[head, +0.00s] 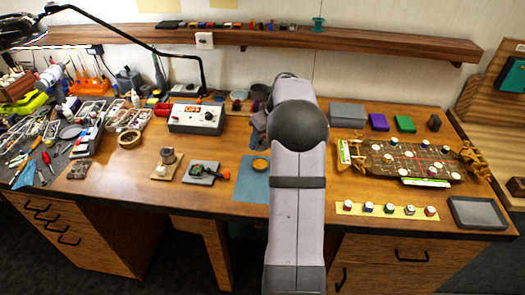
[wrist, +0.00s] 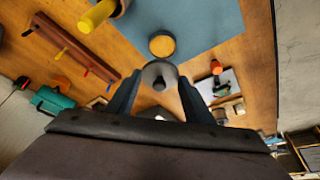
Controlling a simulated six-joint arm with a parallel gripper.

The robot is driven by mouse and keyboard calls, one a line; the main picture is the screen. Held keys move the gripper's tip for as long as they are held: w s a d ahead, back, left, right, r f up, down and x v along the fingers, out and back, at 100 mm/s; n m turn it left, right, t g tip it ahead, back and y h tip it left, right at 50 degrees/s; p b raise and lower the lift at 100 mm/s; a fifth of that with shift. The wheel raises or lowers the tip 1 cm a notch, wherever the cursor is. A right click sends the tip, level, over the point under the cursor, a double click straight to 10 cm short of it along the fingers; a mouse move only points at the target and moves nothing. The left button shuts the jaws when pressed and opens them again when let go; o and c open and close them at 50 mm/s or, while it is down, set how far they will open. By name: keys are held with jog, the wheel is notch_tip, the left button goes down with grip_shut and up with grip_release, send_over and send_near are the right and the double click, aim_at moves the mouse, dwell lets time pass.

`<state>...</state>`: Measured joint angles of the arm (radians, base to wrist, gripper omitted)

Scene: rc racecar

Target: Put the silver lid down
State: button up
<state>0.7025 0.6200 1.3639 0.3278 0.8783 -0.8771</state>
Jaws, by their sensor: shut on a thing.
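My gripper (wrist: 160,79) is shut on a small round silver lid (wrist: 158,70), held between the two dark blue-grey fingertips in the wrist view. A dark spot shows on the lid's near side. Just beyond the lid in that view, a round piece with an orange-yellow top (wrist: 162,44) sits on a blue mat (wrist: 212,22). In the head view the same round piece (head: 261,164) rests on the blue mat (head: 247,188), left of my arm. My arm hides the gripper's fingertips and the lid there. I cannot tell the lid's exact height.
A grey pad (head: 199,179) with a green-and-dark part lies left of the mat. A white control box (head: 196,118) stands behind it. Right of my arm are a game-like board (head: 405,161), a yellow strip with several small pots (head: 388,210) and a grey tray (head: 478,212).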

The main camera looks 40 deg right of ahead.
jog(key=shift+r, duration=0.55)
jog(key=shift+s+d+r, duration=0.1)
jog(key=shift+d+r, duration=0.1)
jog(key=shift+s+d+r, duration=0.1)
jog(key=shift+d+r, duration=0.15)
jog(key=shift+r, duration=0.2)
jog(key=shift+s+d+r, duration=0.1)
jog(key=shift+d+r, duration=0.15)
jog(key=shift+r, duration=0.2)
jog(key=s+a+f+n+g+y, duration=0.1)
jog(key=s+a+f+n+y, duration=0.2)
jog(key=s+a+n, duration=0.5)
jog(key=shift+s+a+f+n, duration=0.3)
jog(key=shift+a+f+n, duration=0.15)
jog(key=shift+a, duration=0.55)
jog(key=shift+f+p, duration=1.15)
jog(key=shift+f, duration=2.45)
jog(key=shift+f+p, duration=0.3)
jog(key=shift+f, duration=1.05)
